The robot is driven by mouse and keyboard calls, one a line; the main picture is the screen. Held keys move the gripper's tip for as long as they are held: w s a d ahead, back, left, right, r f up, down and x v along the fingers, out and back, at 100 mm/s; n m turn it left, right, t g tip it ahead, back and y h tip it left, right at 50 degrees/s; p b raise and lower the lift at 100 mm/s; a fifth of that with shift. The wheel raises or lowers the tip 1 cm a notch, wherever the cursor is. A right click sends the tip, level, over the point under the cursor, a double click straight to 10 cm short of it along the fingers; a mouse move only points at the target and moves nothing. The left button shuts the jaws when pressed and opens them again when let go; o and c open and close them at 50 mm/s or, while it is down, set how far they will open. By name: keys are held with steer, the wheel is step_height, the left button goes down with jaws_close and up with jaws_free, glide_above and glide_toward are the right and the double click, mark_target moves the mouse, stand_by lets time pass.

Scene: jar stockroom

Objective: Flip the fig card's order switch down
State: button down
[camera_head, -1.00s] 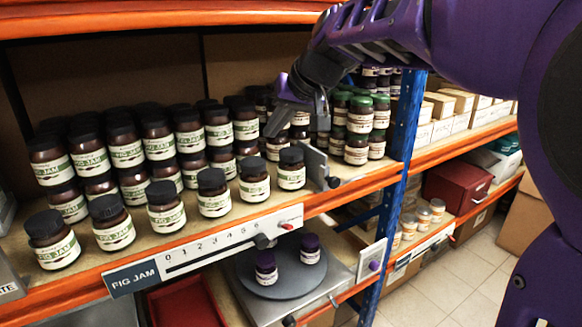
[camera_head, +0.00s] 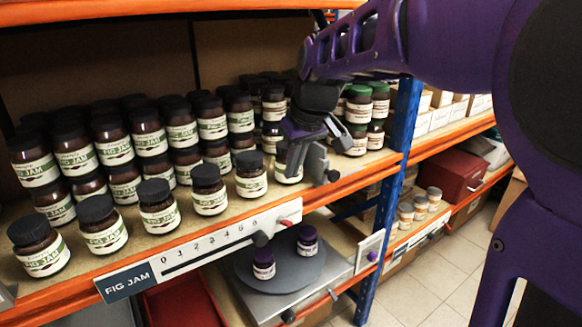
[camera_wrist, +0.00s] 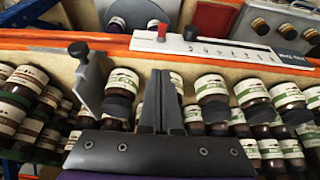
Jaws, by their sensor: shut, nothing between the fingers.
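The fig card is a white strip (camera_head: 215,240) with a dark FIG JAM label (camera_head: 127,282) and a number scale, on the orange shelf edge. A red switch (camera_head: 285,223) is at its right end, beside a black slider knob (camera_head: 260,238). The wrist view shows the red switch (camera_wrist: 162,33), the black knob (camera_wrist: 190,33) and the card (camera_wrist: 240,52), upside down. I cannot tell the switch's position. My gripper (camera_head: 293,172) is shut and empty, above the shelf near the right end of the front jar row, apart from the switch. Its fingers (camera_wrist: 161,78) point toward the shelf edge.
Fig jam jars (camera_head: 158,207) fill the shelf behind the card. A metal divider (camera_head: 315,163) with a black knob stands close right of my gripper. A blue post (camera_head: 403,130) is further right. Below, purple-lidded jars (camera_head: 263,265) stand on a round grey plate (camera_head: 285,278).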

steer(key=b, duration=0.1)
glide_above(288, 222)
steer(key=w, duration=0.1)
steer(key=f, duration=0.8)
steer(key=shift+a+f, duration=0.2)
steer(key=shift+a, duration=0.15)
steer(key=shift+s+d+f, duration=0.15)
steer(key=shift+s+f, duration=0.05)
steer(key=shift+f, duration=0.4)
steer(key=shift+s+d+f, duration=0.1)
steer(key=shift+s+f, duration=0.05)
steer(key=shift+f, duration=0.4)
steer(key=shift+s+d+f+b, duration=0.15)
steer(key=shift+s+f+b, duration=0.15)
steer(key=shift+f, duration=0.35)
steer(key=shift+s+d+f+b, duration=0.25)
steer(key=shift+s+f+b, duration=0.1)
steer(key=shift+b, duration=0.1)
steer(key=shift+s+d+f+b, duration=0.4)
steer(key=shift+s+f+b, duration=0.05)
steer(key=shift+f+b, duration=0.3)
steer(key=shift+r, duration=0.15)
steer(key=shift+r+p, duration=0.6)
steer(key=shift+r, duration=0.1)
